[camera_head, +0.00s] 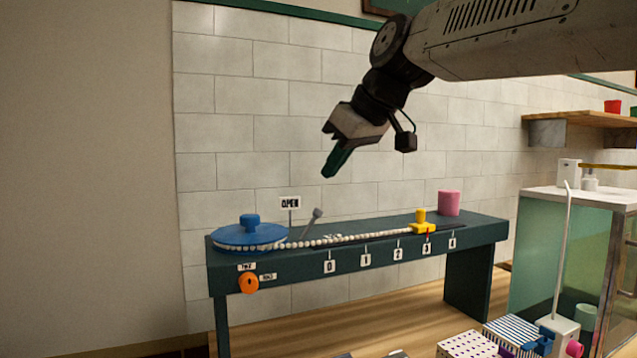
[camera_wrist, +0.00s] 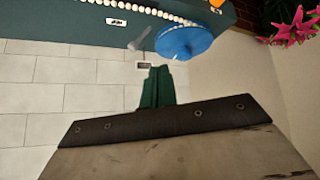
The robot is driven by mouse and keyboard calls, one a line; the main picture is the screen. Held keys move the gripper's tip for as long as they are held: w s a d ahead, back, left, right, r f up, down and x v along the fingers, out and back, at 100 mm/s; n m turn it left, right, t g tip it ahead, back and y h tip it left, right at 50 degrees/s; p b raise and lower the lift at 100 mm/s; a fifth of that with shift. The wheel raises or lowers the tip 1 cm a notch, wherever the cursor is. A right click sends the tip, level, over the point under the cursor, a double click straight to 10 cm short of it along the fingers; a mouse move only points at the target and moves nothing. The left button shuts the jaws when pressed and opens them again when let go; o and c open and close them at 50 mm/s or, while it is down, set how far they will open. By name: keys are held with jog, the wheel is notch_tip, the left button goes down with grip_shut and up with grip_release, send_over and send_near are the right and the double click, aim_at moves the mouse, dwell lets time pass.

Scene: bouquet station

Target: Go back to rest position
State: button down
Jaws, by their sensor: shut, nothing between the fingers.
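My gripper (camera_head: 335,162) hangs in the air above the green bench, in front of the tiled wall, pointing down and to the left. Its green fingers are together with nothing between them; they also show in the wrist view (camera_wrist: 157,88). The fingers are well clear of the bench top. Below them on the bench are a blue round lid-like disc with a knob (camera_head: 250,234), a small grey lever (camera_head: 313,222) and an "OPEN" sign (camera_head: 290,203). The blue disc also shows in the wrist view (camera_wrist: 184,41).
The green bench (camera_head: 480,233) carries a string of white beads (camera_head: 350,238), a yellow slider (camera_head: 422,228), a pink cylinder (camera_head: 449,202) and an orange knob (camera_head: 248,283) on its front. A glass-sided cabinet (camera_head: 540,255) stands right. Pink flowers (camera_wrist: 295,27) show in the wrist view.

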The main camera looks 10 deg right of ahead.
jog(key=shift+s+d+r, duration=0.3)
jog(key=shift+r, duration=0.1)
jog(key=s+d+f+m+g+h, duration=0.1)
jog(key=s+d+f+m, duration=0.2)
jog(key=s+f, duration=0.6)
jog(key=s+d+f+m+g+h, duration=0.2)
jog(key=s+d+f, duration=0.4)
jog(key=s+f, duration=0.3)
jog(key=s+d+f+m+g+h, duration=0.1)
jog(key=s+d+f+m+g, duration=0.1)
jog(key=s+f, duration=0.8)
jog(key=shift+d+f+m+h, duration=0.3)
jog(key=shift+d+f+m, duration=0.55)
jog(key=shift+d, duration=0.4)
